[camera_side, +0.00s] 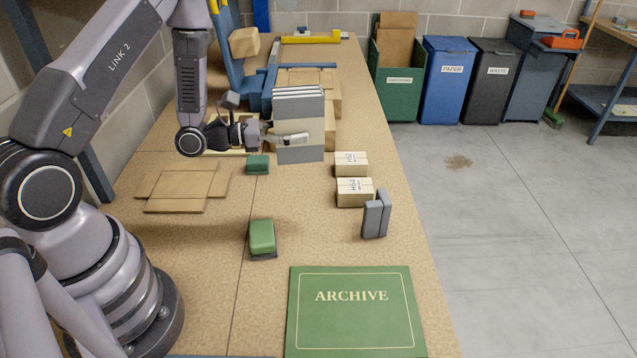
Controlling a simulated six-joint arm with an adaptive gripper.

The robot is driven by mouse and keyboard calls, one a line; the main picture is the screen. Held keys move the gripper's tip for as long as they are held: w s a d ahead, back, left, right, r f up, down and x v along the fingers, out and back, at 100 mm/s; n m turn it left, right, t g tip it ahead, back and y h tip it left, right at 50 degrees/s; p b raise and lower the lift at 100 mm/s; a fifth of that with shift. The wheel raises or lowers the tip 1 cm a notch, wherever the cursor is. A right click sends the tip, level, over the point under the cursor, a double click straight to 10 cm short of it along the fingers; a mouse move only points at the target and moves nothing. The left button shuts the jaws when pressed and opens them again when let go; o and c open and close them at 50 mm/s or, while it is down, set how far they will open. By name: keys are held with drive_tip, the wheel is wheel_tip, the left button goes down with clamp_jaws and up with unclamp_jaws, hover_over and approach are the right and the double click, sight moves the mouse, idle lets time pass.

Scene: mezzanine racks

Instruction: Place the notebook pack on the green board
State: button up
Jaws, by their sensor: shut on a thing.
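The notebook pack (299,101) is a grey upright stack with a pale band around its middle. My gripper (290,139) is shut on the pack from its left side and holds it upright. The far finger is hidden behind the pack. The pack appears raised over the far half of the bench, but its exact height is hard to tell. The green board (355,337), marked ARCHIVE, lies flat at the near end of the bench, well apart from the pack. Nothing lies on the board.
Two small labelled cartons (355,193) and grey upright blocks (375,216) stand between the pack and the board. Green-topped blocks (262,237) stand to the left. Flattened cardboard (180,187) lies farther left. Bins (449,78) stand on the floor beyond the bench.

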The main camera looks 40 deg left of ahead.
drive_tip(key=s+d+m+g+h, duration=0.2)
drive_tip(key=d+g, duration=0.1)
drive_tip(key=s+d+f+m+g+h, duration=0.1)
drive_tip(key=s+d+m+g+h, duration=0.1)
drive_tip(key=s+d, duration=0.1)
drive_tip(key=s+d+f+m+g+h, duration=0.1)
drive_tip(key=s+d+m+g+h, duration=0.1)
drive_tip(key=s+d+m+g, duration=0.1)
drive_tip(key=shift+d+g, duration=0.3)
drive_tip(key=shift+d, duration=0.4)
drive_tip(key=s+d+m+g, duration=0.1)
drive_tip(key=s+g, duration=0.1)
drive_tip(key=s+d+m+g, duration=0.1)
drive_tip(key=s+g, duration=0.1)
drive_tip(key=s+d+f+m+g+h, duration=0.1)
drive_tip(key=s+m+g, duration=0.1)
drive_tip(key=shift+d, duration=0.1)
drive_tip(key=shift+c, duration=0.2)
drive_tip(key=m+g+y, duration=0.1)
drive_tip(key=m+g, duration=0.3)
drive_tip(key=g, duration=0.2)
hover_over(353, 308)
wheel_tip(353, 308, down, 11)
drive_tip(key=shift+r, duration=0.15)
drive_tip(key=shift+f, duration=1.55)
drive_tip(key=shift+f, duration=0.1)
drive_tip(key=o, duration=1.3)
drive_tip(key=shift+o, duration=0.2)
